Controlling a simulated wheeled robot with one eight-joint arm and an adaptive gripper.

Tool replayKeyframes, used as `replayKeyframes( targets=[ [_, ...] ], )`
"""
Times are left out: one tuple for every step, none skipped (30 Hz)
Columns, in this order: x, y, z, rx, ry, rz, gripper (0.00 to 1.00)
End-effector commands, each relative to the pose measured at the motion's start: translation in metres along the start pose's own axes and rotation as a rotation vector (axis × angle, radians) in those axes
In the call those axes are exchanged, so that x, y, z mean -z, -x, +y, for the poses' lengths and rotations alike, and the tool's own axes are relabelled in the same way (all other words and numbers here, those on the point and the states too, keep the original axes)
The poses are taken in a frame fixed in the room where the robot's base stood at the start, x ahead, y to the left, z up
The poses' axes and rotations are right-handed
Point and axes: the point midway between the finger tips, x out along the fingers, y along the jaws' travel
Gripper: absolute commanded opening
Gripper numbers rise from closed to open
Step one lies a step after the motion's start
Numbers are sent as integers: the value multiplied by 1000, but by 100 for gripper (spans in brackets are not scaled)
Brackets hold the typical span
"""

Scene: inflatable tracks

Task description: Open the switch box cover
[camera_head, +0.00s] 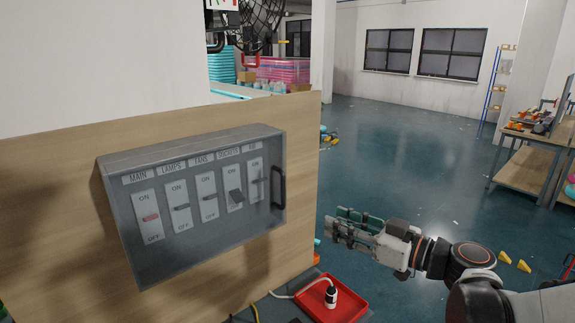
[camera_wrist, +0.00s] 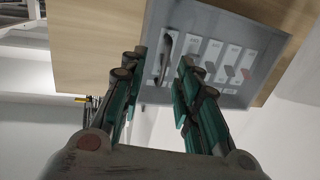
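The switch box (camera_head: 195,198) is mounted on a wooden panel, with a clear grey cover shut over several labelled switches. A dark handle (camera_head: 279,188) stands at the cover's right edge. My gripper (camera_head: 338,226) is to the right of the box, in the air and apart from the handle. In the wrist view, the switch box (camera_wrist: 222,62) lies ahead, seen upside down, and the handle (camera_wrist: 167,57) shows between the two green-padded fingers. My gripper (camera_wrist: 158,68) is open, with nothing between its fingers.
A workbench (camera_head: 530,140) with tools stands at the right. The blue floor (camera_head: 420,150) between them is mostly clear.

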Motion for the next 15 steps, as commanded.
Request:
replayKeyframes(
  targets=[
    [21, 2, -7, 6, 3, 20, 30],
    [27, 3, -10, 9, 4, 31, 30],
    [33, 4, -13, 11, 5, 42, 30],
    [37, 5, -14, 13, 6, 49, 30],
    [40, 5, -16, 14, 6, 54, 30],
    [42, 5, -17, 15, 7, 59, 30],
    [43, 4, -18, 16, 7, 61, 30],
    [43, 4, -18, 17, 8, 62, 30],
    [43, 1, -18, 17, 8, 63, 30],
    [43, -1, -18, 18, 8, 63, 30],
    [43, -4, -18, 18, 8, 63, 30],
    [43, -9, -18, 19, 8, 63, 30],
    [43, -13, -19, 19, 8, 63, 30],
    [43, -17, -19, 20, 8, 63, 30],
    [43, -24, -19, 20, 8, 62, 30]
  ],
)
